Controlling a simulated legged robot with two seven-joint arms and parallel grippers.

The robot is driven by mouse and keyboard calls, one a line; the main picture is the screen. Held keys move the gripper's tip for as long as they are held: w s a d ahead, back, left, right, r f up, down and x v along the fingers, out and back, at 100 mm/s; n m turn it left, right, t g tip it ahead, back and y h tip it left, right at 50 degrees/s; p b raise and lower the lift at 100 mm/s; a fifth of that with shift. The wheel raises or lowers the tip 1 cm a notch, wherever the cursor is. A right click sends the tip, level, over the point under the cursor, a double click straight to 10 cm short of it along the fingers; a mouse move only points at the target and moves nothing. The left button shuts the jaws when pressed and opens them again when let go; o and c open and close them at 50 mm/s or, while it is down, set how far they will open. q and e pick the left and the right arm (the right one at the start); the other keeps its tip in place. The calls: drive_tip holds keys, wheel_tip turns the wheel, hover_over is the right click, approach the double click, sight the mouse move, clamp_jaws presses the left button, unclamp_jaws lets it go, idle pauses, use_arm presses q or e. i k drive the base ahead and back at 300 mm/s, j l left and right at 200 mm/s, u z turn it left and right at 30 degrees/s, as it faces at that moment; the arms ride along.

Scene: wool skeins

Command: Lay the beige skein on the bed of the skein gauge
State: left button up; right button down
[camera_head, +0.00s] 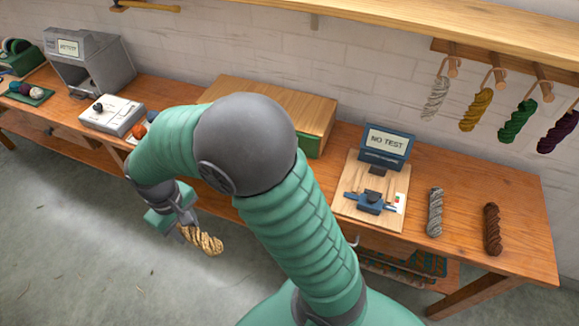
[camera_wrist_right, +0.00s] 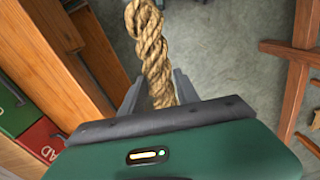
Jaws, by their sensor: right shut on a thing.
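The beige skein (camera_head: 206,242) is a twisted, rope-like hank. It hangs from my right gripper (camera_head: 186,230), in front of the bench edge and over the floor. In the right wrist view the skein (camera_wrist_right: 150,45) sits between the fingers of my right gripper (camera_wrist_right: 155,90), which is shut on it. The skein gauge stands on a light wooden board (camera_head: 350,215) on the bench. Its blue bed (camera_head: 370,202) shows no skein on it, and its screen (camera_head: 386,142) reads "NO TEST". The gauge is to the right of the gripper, beyond my arm. My left gripper is not in view.
A grey skein (camera_head: 435,212) and a brown skein (camera_head: 492,229) lie on the bench right of the gauge. Several skeins hang from pegs (camera_head: 545,82) above. A wooden-topped green box (camera_head: 270,98), a white device (camera_head: 112,115) and a grey machine (camera_head: 88,62) stand farther left.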

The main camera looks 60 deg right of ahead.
sight(374, 183)
drive_tip(key=i+z, duration=0.2)
drive_tip(key=z, duration=0.25)
drive_tip(key=i+z, duration=0.2)
drive_tip(key=z, duration=0.3)
drive_tip(key=i+z, duration=0.15)
drive_tip(key=z, duration=0.3)
drive_tip(key=i+j+z, duration=0.15)
drive_tip(key=z, duration=0.35)
drive_tip(key=i+z, duration=0.25)
drive_tip(key=z, duration=0.25)
drive_tip(key=i+j+z, duration=0.2)
drive_tip(key=z, duration=0.3)
